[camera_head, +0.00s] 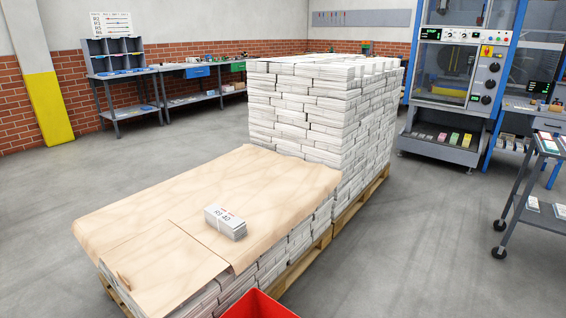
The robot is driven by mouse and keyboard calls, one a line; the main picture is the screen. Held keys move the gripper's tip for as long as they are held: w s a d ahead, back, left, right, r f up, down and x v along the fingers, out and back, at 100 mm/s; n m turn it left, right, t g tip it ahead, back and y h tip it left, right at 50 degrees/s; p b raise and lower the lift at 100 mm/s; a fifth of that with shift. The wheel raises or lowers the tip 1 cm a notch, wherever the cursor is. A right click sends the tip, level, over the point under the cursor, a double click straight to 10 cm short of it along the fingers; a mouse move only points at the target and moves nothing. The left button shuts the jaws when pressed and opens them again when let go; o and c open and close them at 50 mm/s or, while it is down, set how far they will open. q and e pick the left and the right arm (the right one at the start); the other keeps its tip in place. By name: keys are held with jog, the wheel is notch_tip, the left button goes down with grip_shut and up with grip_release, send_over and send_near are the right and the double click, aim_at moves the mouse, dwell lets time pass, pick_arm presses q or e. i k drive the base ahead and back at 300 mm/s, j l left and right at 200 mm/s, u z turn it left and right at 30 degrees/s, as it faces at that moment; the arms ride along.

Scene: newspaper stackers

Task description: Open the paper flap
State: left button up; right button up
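A brown paper sheet (225,190) covers the top of the low stack of newspapers in front of me. Its near part is a paper flap (160,270) with a visible edge line, lying flat over the near end of the stack. A small strapped bundle (225,223) with a label reading roughly "RS 40" lies on the paper, close to the flap's far right corner. Neither of my grippers shows in this view.
A tall newspaper stack (310,110) on a wooden pallet (358,205) stands behind the low stack. A red container (262,305) is at the bottom edge. A wheeled cart (535,190) and a blue-framed machine (455,80) are at right. Grey floor is clear at left and right.

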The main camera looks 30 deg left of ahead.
aim_at(163, 266)
jog(key=j+z, duration=0.2)
jog(key=j, duration=0.85)
jog(key=k+j+z, duration=0.2)
jog(key=j, duration=0.9)
jog(key=i, duration=0.1)
